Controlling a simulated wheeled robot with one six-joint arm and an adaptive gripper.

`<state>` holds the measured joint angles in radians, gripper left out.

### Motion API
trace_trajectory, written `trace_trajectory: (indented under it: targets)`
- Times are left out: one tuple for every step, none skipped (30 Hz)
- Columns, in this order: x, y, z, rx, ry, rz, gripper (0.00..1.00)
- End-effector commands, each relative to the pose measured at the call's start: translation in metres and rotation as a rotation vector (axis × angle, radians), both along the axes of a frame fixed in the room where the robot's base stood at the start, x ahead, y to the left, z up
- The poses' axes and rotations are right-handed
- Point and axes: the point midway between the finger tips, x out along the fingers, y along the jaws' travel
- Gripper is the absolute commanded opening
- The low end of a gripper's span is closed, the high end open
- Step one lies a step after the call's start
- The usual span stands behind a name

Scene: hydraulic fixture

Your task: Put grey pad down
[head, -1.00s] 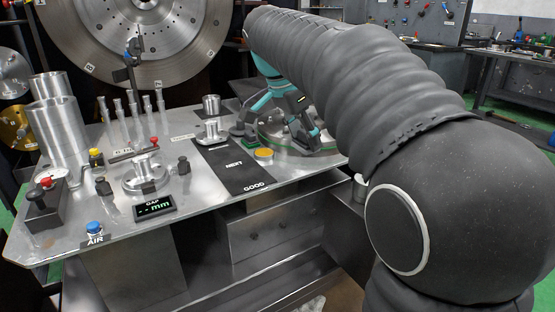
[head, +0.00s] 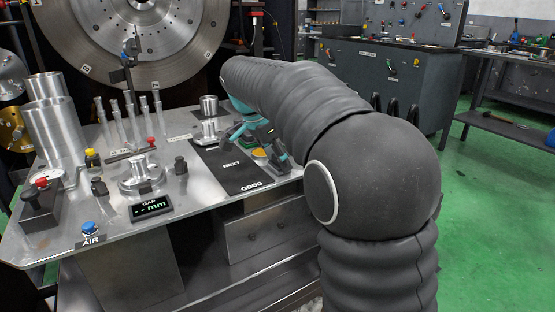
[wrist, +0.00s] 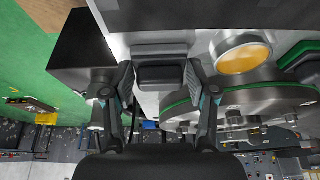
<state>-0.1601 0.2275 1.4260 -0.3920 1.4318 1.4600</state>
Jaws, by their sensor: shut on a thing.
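The grey pad (wrist: 160,76) is a small dark grey block between the two fingertips of my gripper (wrist: 160,80) in the wrist view. My gripper is shut on it, one finger at each side. In the head view my gripper (head: 260,143) shows as teal and dark fingers over the right part of the metal table (head: 110,190), at the right edge of the black mat (head: 228,168) marked NEXT and GOOD. I cannot make out the pad in the head view. Whether the pad touches anything below is not clear.
A yellow-orange disc (wrist: 243,58) on a metal puck and round plates with green rims (wrist: 240,98) are close to the right of my gripper. Metal cylinders (head: 52,125), slim upright pins (head: 130,112) and a gap display (head: 152,208) stand left on the table.

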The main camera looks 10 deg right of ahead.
Motion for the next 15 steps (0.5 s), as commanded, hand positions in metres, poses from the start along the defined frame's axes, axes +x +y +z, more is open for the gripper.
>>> trace_trajectory:
  targets:
    - [-0.0001, -0.0001, 0.0008, 0.0, -0.001, -0.001, 0.18]
    - [-0.0001, -0.0001, 0.001, 0.0, -0.001, -0.001, 0.18]
    - [0.0, -0.0002, 0.0012, 0.0, -0.001, -0.001, 0.18]
    - [0.0, -0.0002, 0.0012, 0.0, -0.001, -0.001, 0.18]
    - [0.0, -0.0002, 0.0011, 0.0, -0.001, -0.001, 0.18]
    - [0.0, -0.0002, 0.0005, 0.0, -0.001, -0.001, 0.18]
    - [0.0, -0.0002, -0.0004, 0.0, -0.001, -0.001, 0.18]
    - [-0.0001, -0.0002, -0.0014, 0.0, -0.001, -0.001, 0.18]
    - [-0.0001, -0.0003, -0.0026, 0.0, 0.0, -0.001, 0.18]
    - [-0.0001, -0.0003, -0.0021, 0.0, 0.0, -0.001, 0.62]
    - [-0.0001, -0.0002, -0.0017, 0.0, 0.0, -0.001, 0.7]
    - [-0.0001, -0.0003, -0.0016, 0.0, 0.0, -0.001, 0.8]
    - [-0.0001, -0.0003, -0.0016, 0.0, 0.0, -0.001, 0.82]
    - [-0.0001, -0.0003, -0.0016, 0.0, 0.0, -0.001, 0.82]
    - [-0.0001, -0.0003, -0.0015, 0.0, 0.0, -0.001, 0.82]
